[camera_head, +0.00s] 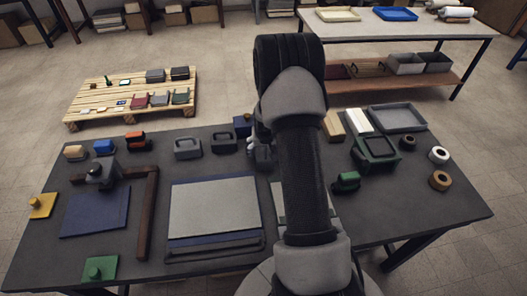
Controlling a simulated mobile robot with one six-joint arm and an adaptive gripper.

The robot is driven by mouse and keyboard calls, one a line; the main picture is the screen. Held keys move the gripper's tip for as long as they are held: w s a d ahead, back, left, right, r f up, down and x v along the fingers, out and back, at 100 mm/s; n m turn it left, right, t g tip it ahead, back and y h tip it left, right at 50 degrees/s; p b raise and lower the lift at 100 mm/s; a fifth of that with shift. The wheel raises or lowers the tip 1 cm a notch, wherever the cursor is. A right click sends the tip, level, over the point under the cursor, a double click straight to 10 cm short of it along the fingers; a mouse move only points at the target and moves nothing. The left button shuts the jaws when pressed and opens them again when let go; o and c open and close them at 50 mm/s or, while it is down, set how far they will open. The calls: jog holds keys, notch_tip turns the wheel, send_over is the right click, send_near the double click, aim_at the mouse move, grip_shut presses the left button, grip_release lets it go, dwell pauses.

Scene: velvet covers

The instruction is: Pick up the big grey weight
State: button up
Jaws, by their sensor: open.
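Two grey blocks with looped handles stand near the back of the dark table: a lighter grey weight (188,149) and, to its right, a darker grey weight (223,143). A grey knobbed block (101,174) stands further left, at the back edge of a blue cloth (96,212). I cannot tell for certain which is the big grey weight. My gripper (256,152) is open, mostly hidden behind my arm, to the right of the darker weight. Nothing can be seen held in it.
The dark table (345,228) also bears a brown L-shaped bar (148,215), a large grey panel (214,208), a green frame (376,152), a grey tray (397,118) and tape rolls (440,180). A loaded pallet (92,112) stands behind on the floor.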

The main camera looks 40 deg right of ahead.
jog(key=shift+r, duration=0.1)
jog(key=shift+c, duration=0.4)
grip_shut()
jog(key=shift+w+d+r, duration=0.15)
jog(key=shift+w+r, duration=0.1)
jog(key=shift+w, duration=0.05)
dwell(0.5)
